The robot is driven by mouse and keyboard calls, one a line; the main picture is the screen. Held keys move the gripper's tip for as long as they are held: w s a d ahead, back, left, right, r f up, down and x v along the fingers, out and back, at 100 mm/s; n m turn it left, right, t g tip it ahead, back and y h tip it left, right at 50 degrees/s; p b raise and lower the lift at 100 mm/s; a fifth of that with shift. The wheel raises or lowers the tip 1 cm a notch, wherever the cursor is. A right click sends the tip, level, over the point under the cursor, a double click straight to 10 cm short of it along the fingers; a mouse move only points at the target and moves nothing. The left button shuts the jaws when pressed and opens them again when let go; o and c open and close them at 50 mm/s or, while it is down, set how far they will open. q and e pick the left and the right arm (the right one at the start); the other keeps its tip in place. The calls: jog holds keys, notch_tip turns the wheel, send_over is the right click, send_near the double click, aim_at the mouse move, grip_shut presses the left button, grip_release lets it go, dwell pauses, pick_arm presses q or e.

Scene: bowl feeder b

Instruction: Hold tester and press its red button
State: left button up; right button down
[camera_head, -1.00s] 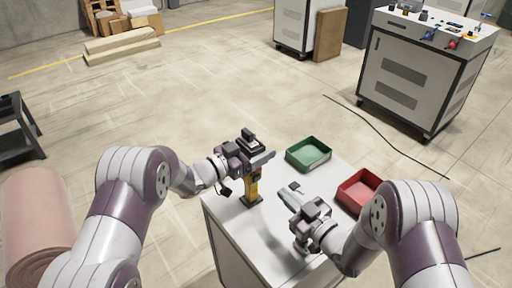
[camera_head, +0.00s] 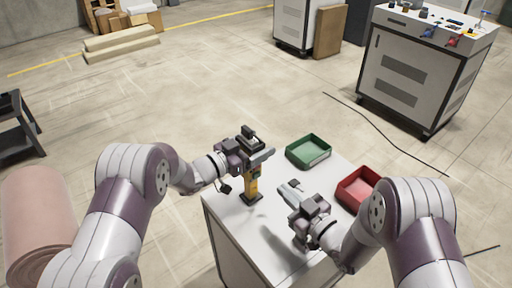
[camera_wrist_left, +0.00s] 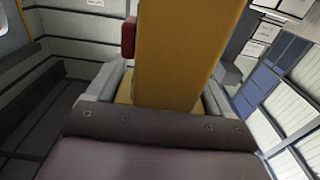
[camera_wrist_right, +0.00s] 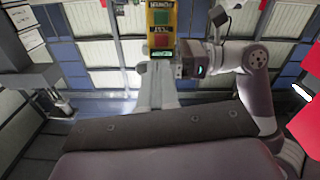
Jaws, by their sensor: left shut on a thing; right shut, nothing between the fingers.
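The yellow tester (camera_head: 251,187) is upright above the cabinet top, with a dark lower end. My left gripper (camera_head: 262,160) is shut on it from the left. In the left wrist view the tester (camera_wrist_left: 188,50) stands between the fingers, with a red part (camera_wrist_left: 128,37), likely its button, sticking out on its left side. In the right wrist view the tester's labelled face (camera_wrist_right: 161,28) shows green and red areas, beyond the fingertips. My right gripper (camera_head: 284,190) is shut and empty, to the right of the tester and apart from it.
A green bin (camera_head: 308,152) stands at the back of the white cabinet top (camera_head: 225,212). A red bin (camera_head: 358,188) stands at its right, near my right arm. A larger grey cabinet (camera_head: 405,75) stands behind at the right. A black cable lies on the floor.

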jog(key=t+h, duration=0.1)
jog(key=h, duration=0.3)
jog(key=s+t+h, duration=0.1)
jog(key=h, duration=0.4)
jog(key=m+t+h, duration=0.1)
jog(key=h, duration=0.3)
jog(key=shift+s+f+t+h, duration=0.15)
jog(key=shift+s+t+h, duration=0.15)
jog(key=shift+s+t, duration=0.1)
jog(key=w+a, duration=0.5)
jog(key=w, duration=0.2)
jog(key=shift+w+a, duration=0.15)
dwell(1.4)
